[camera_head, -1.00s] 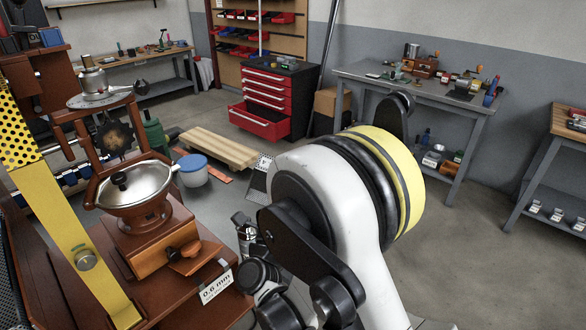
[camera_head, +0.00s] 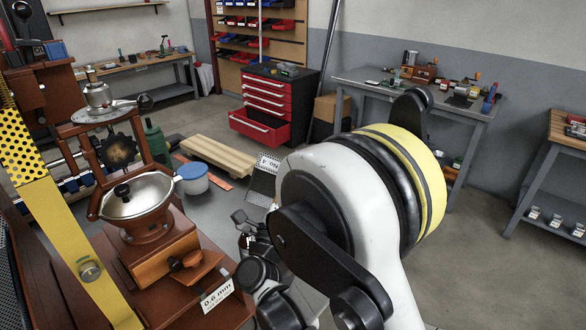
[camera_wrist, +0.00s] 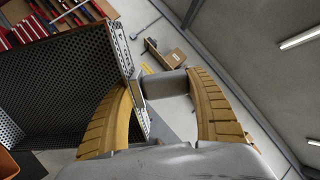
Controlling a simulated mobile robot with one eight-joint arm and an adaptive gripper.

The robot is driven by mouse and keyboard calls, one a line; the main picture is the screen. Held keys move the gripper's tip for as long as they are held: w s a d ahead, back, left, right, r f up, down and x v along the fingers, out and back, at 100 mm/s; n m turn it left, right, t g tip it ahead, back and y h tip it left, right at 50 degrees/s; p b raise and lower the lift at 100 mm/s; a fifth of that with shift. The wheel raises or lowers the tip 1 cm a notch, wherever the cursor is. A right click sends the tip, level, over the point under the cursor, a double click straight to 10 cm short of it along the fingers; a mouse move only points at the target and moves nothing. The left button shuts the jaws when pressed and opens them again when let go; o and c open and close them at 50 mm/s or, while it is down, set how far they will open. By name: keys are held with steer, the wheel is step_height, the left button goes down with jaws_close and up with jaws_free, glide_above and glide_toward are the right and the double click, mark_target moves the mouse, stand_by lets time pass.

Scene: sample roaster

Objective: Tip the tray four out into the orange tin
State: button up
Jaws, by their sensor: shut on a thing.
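Tray four shows in the wrist view as a dark perforated tray (camera_wrist: 70,75) with a silver perforated wall. My gripper (camera_wrist: 160,88) has its two tan fingers shut on a grey grip at that wall. In the head view a mesh tray (camera_head: 262,188) with a white label, lettering upside down and seemingly with a 4, shows left of my arm.
A wooden grinder with a metal bowl (camera_head: 138,196) stands at the left, beside a yellow perforated strip (camera_head: 70,230). Open floor lies at the right.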

steer(key=w+r+p, duration=0.1)
steer(key=w, duration=0.1)
steer(key=w+d+r+g+p, duration=0.1)
steer(key=w+p, duration=0.1)
steer(key=w+d+g+p, duration=0.1)
steer(key=w+p, duration=0.1)
steer(key=shift+r+y, duration=0.4)
steer(key=shift+w+d+r+g+y+p, duration=0.65)
steer(key=shift+w+d+g+p, duration=1)
steer(key=shift+w+p, duration=2.15)
steer(key=r, duration=0.1)
steer(key=w+r, duration=0.1)
steer(key=r, duration=0.3)
steer(key=shift+w+r, duration=0.2)
steer(key=shift+w, duration=0.2)
steer(key=shift+f, duration=0.15)
